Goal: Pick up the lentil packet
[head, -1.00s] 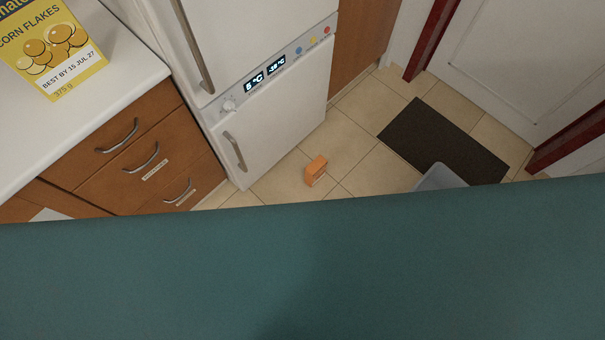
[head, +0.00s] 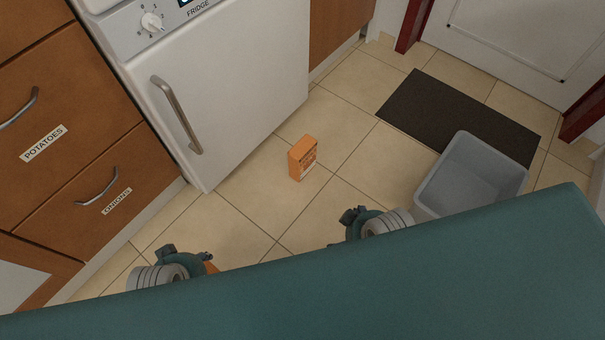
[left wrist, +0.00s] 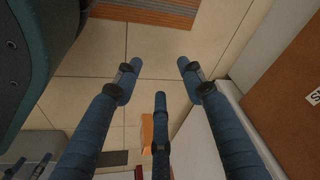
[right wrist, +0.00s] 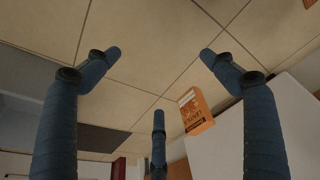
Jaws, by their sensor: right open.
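The lentil packet (head: 302,158) is a small orange box standing on the tiled floor in front of the fridge. In the right wrist view the packet (right wrist: 194,110) shows dark print and lies just beyond the right-hand finger. In the left wrist view it (left wrist: 147,132) is partly hidden behind the middle finger. My right gripper (right wrist: 160,58) is open and empty, its fingers spread; in the head view it is below and right of the packet, apart from it. My left gripper (left wrist: 160,72) is also open and empty, below and left of the packet in the head view.
The white fridge (head: 215,85) and wooden drawers (head: 65,150) bound the floor on the left. A grey bin (head: 470,175) stands right of the packet, by a dark mat (head: 455,112) and a white door (head: 510,35). Floor around the packet is clear.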

